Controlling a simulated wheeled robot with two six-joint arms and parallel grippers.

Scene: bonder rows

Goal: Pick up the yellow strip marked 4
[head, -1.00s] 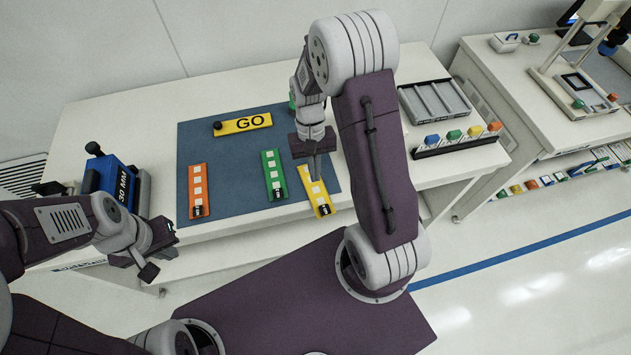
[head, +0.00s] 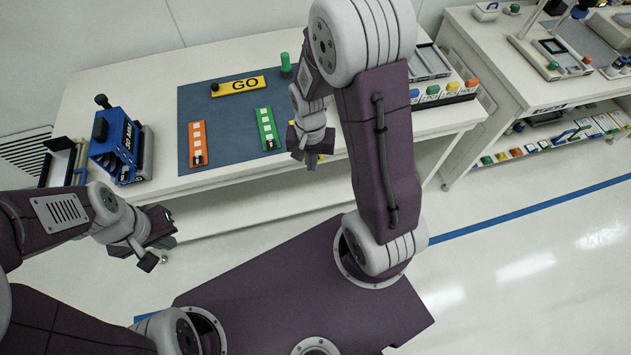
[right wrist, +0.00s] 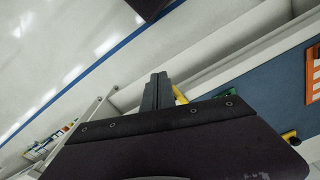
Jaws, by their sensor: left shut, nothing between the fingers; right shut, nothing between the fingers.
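The yellow strip (head: 322,156) lies near the front right corner of the blue mat and is mostly hidden behind my right gripper in the head view. A sliver of yellow shows beside the fingers in the right wrist view (right wrist: 180,95), likely the same strip. I cannot read its mark. My right gripper (head: 310,164) is shut and empty, in front of the strip near the table's front edge. I cannot tell its height above the table. My left gripper (head: 152,257) is shut and empty, in front of the table at the left.
An orange strip (head: 197,134) and a green strip (head: 267,118) lie on the blue mat (head: 228,125). A blue device (head: 112,150) stands at left, and a rack with coloured blocks (head: 452,88) at right.

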